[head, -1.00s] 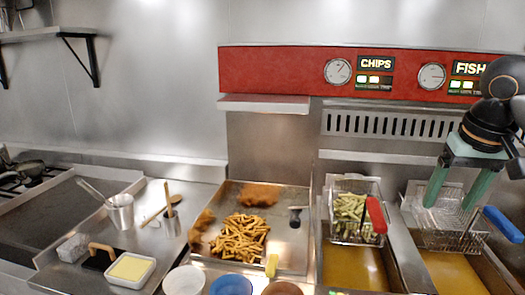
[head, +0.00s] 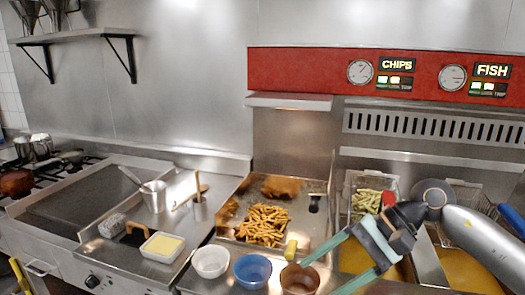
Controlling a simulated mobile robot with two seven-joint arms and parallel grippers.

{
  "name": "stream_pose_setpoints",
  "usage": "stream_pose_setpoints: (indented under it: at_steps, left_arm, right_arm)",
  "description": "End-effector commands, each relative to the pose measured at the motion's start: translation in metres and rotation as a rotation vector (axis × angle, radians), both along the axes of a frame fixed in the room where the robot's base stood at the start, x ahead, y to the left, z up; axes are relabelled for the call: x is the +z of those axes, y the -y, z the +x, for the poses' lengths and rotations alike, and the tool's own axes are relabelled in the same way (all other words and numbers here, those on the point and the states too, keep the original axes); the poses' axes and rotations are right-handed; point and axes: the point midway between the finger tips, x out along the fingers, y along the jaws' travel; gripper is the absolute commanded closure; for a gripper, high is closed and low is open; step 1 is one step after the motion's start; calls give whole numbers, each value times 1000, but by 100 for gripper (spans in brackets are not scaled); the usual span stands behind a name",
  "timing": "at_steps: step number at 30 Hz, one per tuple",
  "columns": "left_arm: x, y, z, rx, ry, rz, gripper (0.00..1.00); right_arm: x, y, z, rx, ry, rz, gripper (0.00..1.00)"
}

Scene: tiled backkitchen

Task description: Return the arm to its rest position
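My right arm comes in from the right edge, low across the fryer. My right gripper (head: 320,278) has two green fingers spread apart, pointing down and left over the front of the counter, beside the brown bowl (head: 299,281). Nothing shows between the fingers, so it is open and empty. The arm hides much of the fryer vats and part of the chip basket (head: 366,197). My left gripper is not in view.
A tray (head: 237,217) of chips and fried pieces lies left of the fryer. A white bowl (head: 211,262) and blue bowl (head: 252,271) stand in front of it. A blue basket handle (head: 512,219) is at right. Open air lies above the counter.

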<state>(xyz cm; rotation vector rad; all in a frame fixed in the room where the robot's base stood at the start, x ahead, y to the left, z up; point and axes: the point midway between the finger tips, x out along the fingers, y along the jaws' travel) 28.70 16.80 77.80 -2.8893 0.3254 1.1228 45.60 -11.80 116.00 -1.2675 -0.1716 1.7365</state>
Motion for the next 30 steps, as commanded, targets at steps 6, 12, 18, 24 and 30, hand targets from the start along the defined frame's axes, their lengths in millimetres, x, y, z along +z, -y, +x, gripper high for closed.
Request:
stream_pose_setpoints:
  at_steps: [6, 12, 18, 24, 30]
  left_arm:
    - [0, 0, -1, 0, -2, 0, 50]
    - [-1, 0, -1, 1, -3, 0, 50]
    - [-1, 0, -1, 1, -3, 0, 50]
    - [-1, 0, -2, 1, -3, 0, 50]
    - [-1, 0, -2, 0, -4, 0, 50]
  right_arm:
    - [-6, -80, -25, -201, -524, 466, 25]
    - [-3, -102, -19, -429, -1116, 845, 25]
    - [-35, -82, 6, -675, -1780, 1191, 25]
    - [-122, -37, 16, -919, -2475, 1537, 25]
    - [-247, 13, -29, 705, 1960, -1222, 25]
